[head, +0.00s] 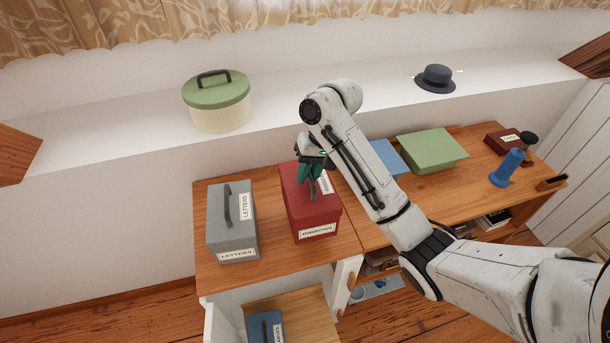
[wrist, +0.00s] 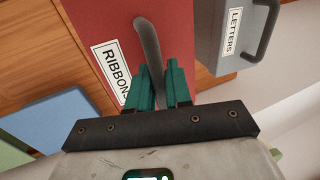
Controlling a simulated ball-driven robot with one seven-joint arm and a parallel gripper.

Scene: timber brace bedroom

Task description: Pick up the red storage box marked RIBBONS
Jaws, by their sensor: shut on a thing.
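The red storage box (head: 311,216) stands on the wooden desk top, right of a grey box. A white label on its front is hard to read in the head view. In the wrist view the red box (wrist: 98,22) shows a white label reading RIBBONS and a dark grey handle (wrist: 149,44) on its lid. My gripper (head: 310,190) reaches down onto the lid from above. In the wrist view its teal fingers (wrist: 162,84) are shut on the handle, one on each side. The box appears to rest on the desk; any gap beneath it cannot be seen.
A grey LETTERS box (head: 230,228) stands close on the left. A blue box (head: 265,328) sits lower in front. A green box (head: 432,150), a blue flat item (head: 384,157) and a blue stamp-like object (head: 507,168) lie right. A round green-lidded box (head: 217,100) and hat (head: 436,79) occupy the ledge.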

